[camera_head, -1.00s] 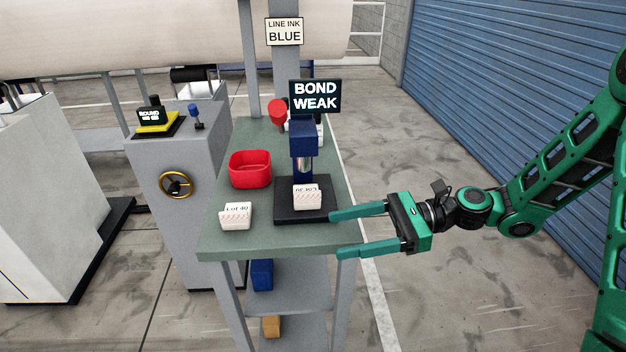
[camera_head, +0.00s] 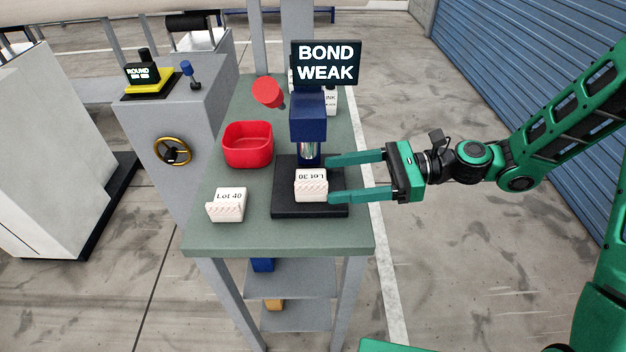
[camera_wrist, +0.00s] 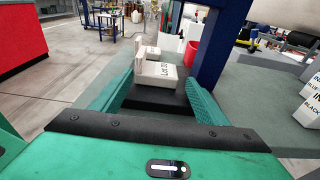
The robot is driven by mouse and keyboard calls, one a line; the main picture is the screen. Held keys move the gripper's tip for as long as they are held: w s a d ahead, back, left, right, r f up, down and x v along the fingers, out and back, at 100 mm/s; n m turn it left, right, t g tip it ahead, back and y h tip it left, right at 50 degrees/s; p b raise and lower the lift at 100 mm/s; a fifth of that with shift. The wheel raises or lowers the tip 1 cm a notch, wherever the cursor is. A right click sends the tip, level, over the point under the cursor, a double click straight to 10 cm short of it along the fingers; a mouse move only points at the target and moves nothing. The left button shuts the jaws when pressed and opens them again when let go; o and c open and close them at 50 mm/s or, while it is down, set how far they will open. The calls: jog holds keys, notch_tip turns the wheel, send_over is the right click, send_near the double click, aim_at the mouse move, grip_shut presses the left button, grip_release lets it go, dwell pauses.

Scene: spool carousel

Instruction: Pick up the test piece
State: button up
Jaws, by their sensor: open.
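A second white piece, marked Lot 40 (camera_head: 227,206), lies on the bench left of the base. I cannot tell which one the task means. My gripper (camera_head: 330,178) is open and empty. It points left, with its fingertips at the right edge of the base, just right of the Lot 30 piece.
A green bench (camera_head: 220,240) carries everything. A red bin (camera_head: 247,145) and a red round-headed object (camera_head: 267,93) stand behind left. A sign reading BOND WEAK (camera_head: 326,63) is above the tester. In the wrist view, the blue tester column (camera_wrist: 222,45) rises close by my right-hand finger.

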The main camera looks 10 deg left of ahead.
aim_at(311, 182)
jog(key=shift+r+x, duration=0.2)
jog(key=shift+x, duration=3)
jog(key=shift+s, duration=0.15)
jog(key=c, duration=0.9)
jog(key=shift+r, duration=0.15)
jog(key=shift+c, duration=0.2)
